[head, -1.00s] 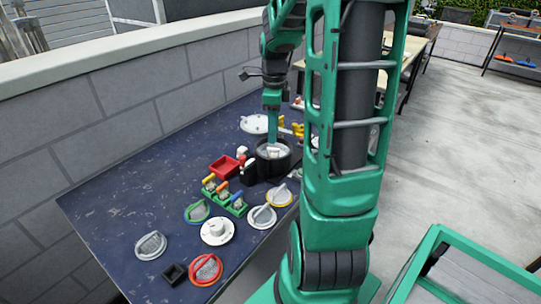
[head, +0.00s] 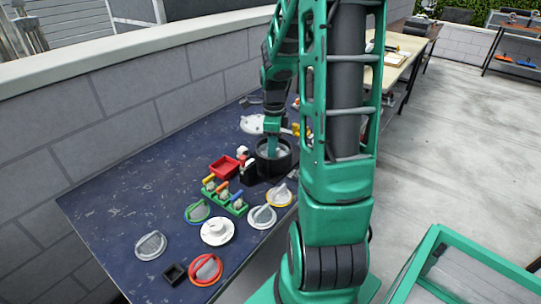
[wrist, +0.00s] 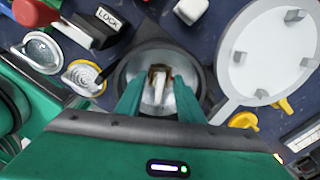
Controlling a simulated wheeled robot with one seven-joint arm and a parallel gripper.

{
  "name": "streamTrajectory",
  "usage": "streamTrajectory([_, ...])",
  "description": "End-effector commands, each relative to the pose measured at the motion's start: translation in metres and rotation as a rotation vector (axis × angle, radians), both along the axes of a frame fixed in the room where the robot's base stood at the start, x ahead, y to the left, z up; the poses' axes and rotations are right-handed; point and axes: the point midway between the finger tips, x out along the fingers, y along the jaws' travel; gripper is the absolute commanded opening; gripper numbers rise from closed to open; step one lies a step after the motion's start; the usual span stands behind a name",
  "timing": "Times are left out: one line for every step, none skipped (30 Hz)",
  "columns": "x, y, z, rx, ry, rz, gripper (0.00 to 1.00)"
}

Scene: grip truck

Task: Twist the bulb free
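The bulb (wrist: 158,76) is a small pale piece with a brownish part, in the middle of a round black housing (wrist: 136,57) with a shiny bowl inside. My gripper (wrist: 158,88) reaches down into the housing, its two green fingers on either side of the bulb. Gaps show between the fingers and the bulb, so it looks open. In the head view, my gripper (head: 272,151) is down in the black housing (head: 288,163) on the blue table, and the bulb is hidden there.
A white round cover with tabs (wrist: 266,55) lies right of the housing, with yellow wing pieces (wrist: 243,120) nearby. A black block marked LOCK (wrist: 107,19) stands left. A red tray (head: 224,167), green rack (head: 222,198) and several round lenses crowd the table's front.

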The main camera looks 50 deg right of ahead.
Motion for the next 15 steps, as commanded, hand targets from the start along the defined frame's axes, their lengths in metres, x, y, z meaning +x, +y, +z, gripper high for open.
streamTrajectory([-0.0001, 0.0001, 0.0, 0.0, 0.0, 0.0, 0.34])
streamTrajectory([-0.0001, 0.0001, 0.0, 0.0, 0.0, 0.0, 0.34])
streamTrajectory([-0.0001, 0.0001, 0.0001, 0.0, 0.0, 0.0, 0.34])
streamTrajectory([-0.0001, 0.0001, 0.0001, 0.0, 0.0, 0.0, 0.3])
streamTrajectory([-0.0001, 0.0001, 0.0001, 0.0, 0.0, 0.0, 0.22])
streamTrajectory([-0.0001, 0.0001, 0.0001, 0.0, 0.0, 0.0, 0.13])
streamTrajectory([-0.0001, 0.0001, 0.0001, 0.0, 0.0, 0.0, 0.06])
streamTrajectory([-0.0001, 0.0001, 0.0002, 0.0, 0.0, 0.0, 0.0])
streamTrajectory([-0.0001, 0.0001, 0.0002, 0.0, 0.0, 0.0, 0.0])
streamTrajectory([-0.0001, 0.0001, 0.0002, 0.0, 0.0, 0.0, 0.0])
streamTrajectory([-0.0001, 0.0001, 0.0002, 0.0, 0.0, 0.0, 0.0])
streamTrajectory([0.0, 0.0001, 0.0002, 0.0, 0.0, 0.005, 0.0])
streamTrajectory([0.0001, 0.0002, 0.0002, 0.0, 0.0, 0.016, 0.0])
streamTrajectory([0.0001, 0.0003, 0.0002, 0.0, 0.0, 0.032, 0.0])
streamTrajectory([0.0001, 0.0006, 0.0003, 0.0, 0.0, 0.063, 0.0])
